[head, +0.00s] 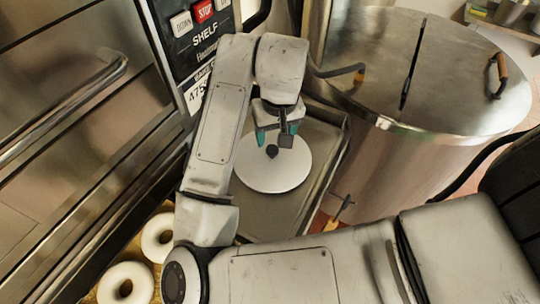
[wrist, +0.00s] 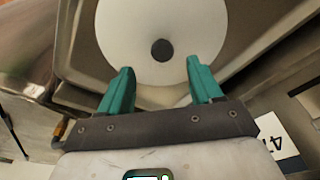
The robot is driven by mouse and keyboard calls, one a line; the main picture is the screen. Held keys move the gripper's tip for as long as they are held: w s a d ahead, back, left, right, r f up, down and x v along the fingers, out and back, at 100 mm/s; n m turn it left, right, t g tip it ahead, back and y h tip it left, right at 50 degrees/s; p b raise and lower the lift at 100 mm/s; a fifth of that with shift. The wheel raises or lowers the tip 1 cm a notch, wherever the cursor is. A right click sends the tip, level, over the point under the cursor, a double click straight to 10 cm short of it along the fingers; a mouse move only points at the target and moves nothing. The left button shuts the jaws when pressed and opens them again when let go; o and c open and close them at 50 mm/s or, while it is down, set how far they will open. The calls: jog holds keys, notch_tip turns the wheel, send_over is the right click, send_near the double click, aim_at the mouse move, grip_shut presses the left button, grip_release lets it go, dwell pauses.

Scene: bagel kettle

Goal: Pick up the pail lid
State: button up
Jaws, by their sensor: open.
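The pail lid (head: 273,174) is a round, pale disc with a small dark knob in its middle. It lies on a grey metal tray (head: 262,220) in the head view. In the wrist view the lid (wrist: 130,40) is at the top, with its dark knob beyond the fingertips and between their lines. My gripper (head: 275,133) hangs over the far part of the lid, its teal fingers apart and empty. In the wrist view the gripper (wrist: 157,80) is open, with nothing between its fingers. I cannot tell the exact height of the fingers above the lid.
A large steel kettle (head: 440,150) with a hinged top stands right of the tray. A steel oven front (head: 70,110) and a control panel (head: 200,30) rise at the left. Bagels (head: 125,283) lie at the lower left. The tray has raised edges around the lid.

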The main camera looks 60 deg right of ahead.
aim_at(272, 149)
jog(key=shift+w+d+f+p, duration=0.1)
jog(key=shift+w+f+p, duration=0.05)
jog(key=shift+f, duration=0.85)
jog(key=shift+w+d+f+p, duration=0.1)
jog(key=shift+w+f, duration=0.1)
jog(key=shift+f, duration=0.85)
jog(key=shift+w+f+p, duration=0.15)
jog(key=shift+f, duration=0.85)
jog(key=c, duration=1.2)
jog(key=shift+o, duration=0.2)
